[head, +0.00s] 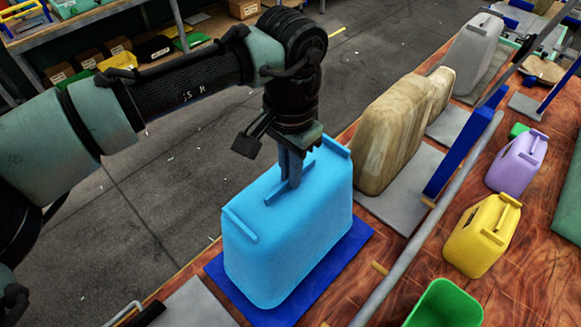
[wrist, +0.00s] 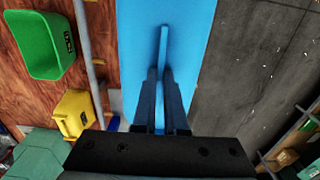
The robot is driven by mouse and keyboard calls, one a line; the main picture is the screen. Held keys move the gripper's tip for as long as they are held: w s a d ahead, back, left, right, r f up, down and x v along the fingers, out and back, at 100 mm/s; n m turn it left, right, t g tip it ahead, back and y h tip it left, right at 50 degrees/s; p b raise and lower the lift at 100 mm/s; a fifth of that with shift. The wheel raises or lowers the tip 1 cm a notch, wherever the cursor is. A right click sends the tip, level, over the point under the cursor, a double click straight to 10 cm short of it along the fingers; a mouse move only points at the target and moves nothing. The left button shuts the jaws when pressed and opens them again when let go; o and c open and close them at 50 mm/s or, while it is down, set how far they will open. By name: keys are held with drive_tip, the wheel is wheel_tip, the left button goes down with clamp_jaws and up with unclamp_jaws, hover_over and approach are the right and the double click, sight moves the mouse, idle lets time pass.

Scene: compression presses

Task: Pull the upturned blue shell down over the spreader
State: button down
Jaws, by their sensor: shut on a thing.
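The upturned blue shell (head: 290,235) stands upright over a dark blue base plate (head: 352,243) at the table's edge. Its lower rim is close to the plate; I cannot tell whether it touches. My gripper (head: 291,184) comes down from above and is shut on the thin raised fin on the shell's top. In the wrist view my gripper (wrist: 161,72) has a finger on each side of that fin, with the shell's top (wrist: 190,35) beneath. No spreader shows under the shell; the shell's walls hide whatever is inside.
A wooden block form (head: 395,135) on a grey plate stands just behind the shell, with a grey shell (head: 470,50) farther back. A long grey rail (head: 425,225) runs along the right. Yellow (head: 482,235) and purple (head: 517,162) canisters and a green bin (head: 445,305) lie beyond it.

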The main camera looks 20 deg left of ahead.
drive_tip(key=shift+f, duration=0.5)
drive_tip(key=c, duration=0.9)
unclamp_jaws()
wheel_tip(320, 180, up, 13)
drive_tip(key=shift+f+b, duration=0.1)
drive_tip(key=shift+b, duration=1.05)
drive_tip(key=shift+d, duration=0.1)
